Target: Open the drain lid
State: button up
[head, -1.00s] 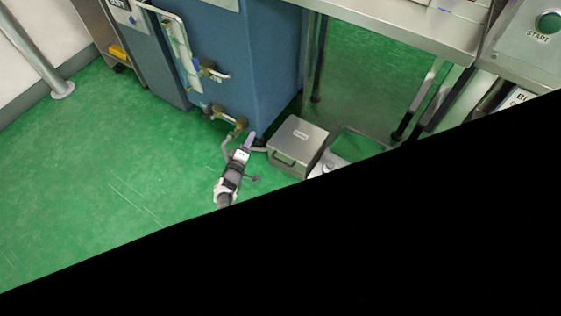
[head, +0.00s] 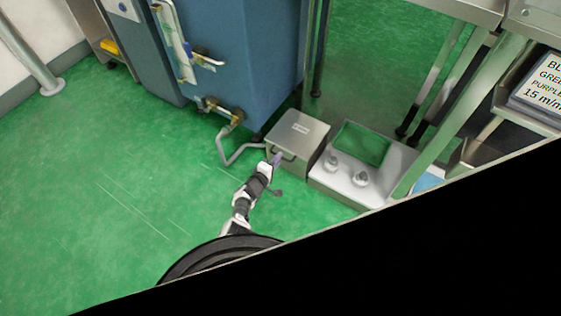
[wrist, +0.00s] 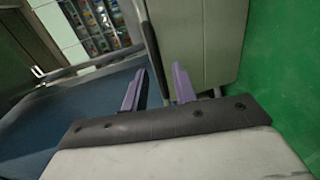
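A grey metal box with a small label on its lid (head: 299,128) stands on the green floor beside the blue machine; its label is too small to read. A handle is on its front side. My gripper (head: 276,159) is at that front side, by the handle, in the head view. In the wrist view my gripper (wrist: 156,88) has its two purple fingers apart. A dark handle bar (wrist: 154,52) reaches down between the fingertips, with the pale box face (wrist: 197,40) beside it. I cannot tell whether the fingers touch the bar. The lid looks closed.
The blue machine (head: 235,65) with a brass valve and pipe (head: 228,118) stands left of the box. A low metal unit (head: 350,180) with two knobs and a green-looking recess is at its right. Table legs stand behind. The green floor (head: 110,190) at left is clear.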

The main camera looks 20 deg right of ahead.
jog(key=shift+b+x, duration=0.75)
jog(key=shift+x, duration=0.75)
grip_shut()
